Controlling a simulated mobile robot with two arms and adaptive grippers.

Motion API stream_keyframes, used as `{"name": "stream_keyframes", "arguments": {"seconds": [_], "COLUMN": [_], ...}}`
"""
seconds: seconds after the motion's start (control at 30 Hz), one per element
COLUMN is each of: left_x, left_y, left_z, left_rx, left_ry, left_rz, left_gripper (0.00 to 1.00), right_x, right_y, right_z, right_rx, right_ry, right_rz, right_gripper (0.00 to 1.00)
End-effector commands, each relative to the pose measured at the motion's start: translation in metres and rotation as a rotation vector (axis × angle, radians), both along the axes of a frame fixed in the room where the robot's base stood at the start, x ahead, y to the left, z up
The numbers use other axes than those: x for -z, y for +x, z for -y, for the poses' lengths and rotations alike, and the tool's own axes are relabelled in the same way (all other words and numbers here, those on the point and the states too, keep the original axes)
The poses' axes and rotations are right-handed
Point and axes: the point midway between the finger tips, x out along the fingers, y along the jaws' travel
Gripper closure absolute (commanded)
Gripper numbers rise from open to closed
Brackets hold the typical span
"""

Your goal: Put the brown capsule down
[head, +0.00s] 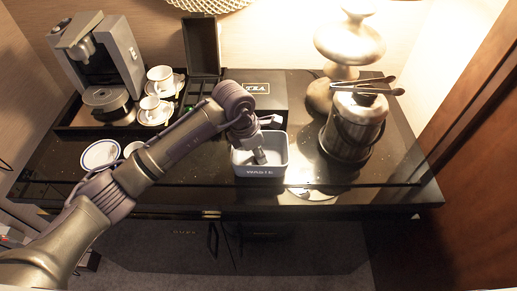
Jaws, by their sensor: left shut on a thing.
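My left gripper (260,154) points down into the white box labelled WASTE (261,172), which stands on the dark table near its front edge. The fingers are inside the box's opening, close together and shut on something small. I take the held thing to be the brown capsule, but the fingers and the box hide it. My right gripper is not in view.
A coffee machine (101,55), white cups (160,79) and a saucer (101,154) are on the left. An open dark box (201,45) and a TEA box (256,88) stand behind. A metal ice bucket (352,125) with tongs (367,86) and a lamp (349,40) are on the right.

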Motion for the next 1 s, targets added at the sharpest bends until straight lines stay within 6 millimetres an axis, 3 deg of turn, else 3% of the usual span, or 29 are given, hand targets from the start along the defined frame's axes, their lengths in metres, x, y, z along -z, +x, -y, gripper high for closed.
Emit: {"name": "stream_keyframes", "arguments": {"seconds": [0.37,0.4,0.53,0.83,1.0], "left_x": [0.006,0.004,0.003,0.001,-0.013], "left_y": [0.0,0.0,0.0,0.0,0.0], "left_z": [0.0,0.0,0.0,0.0,-0.004], "left_rx": [0.0,0.0,0.0,0.0,-0.001], "left_ry": [-0.001,-0.001,-0.001,-0.001,-0.001], "left_rz": [0.001,0.001,0.001,0.001,0.006], "left_gripper": [0.83,0.66,0.48,0.48,0.48], "right_x": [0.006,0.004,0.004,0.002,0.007], "right_y": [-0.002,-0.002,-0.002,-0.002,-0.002], "right_z": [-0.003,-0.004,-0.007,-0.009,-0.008], "right_rx": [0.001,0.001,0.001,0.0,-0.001], "right_ry": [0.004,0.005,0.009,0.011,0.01], "right_rz": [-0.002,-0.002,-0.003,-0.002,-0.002], "right_gripper": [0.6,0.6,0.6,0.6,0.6]}}
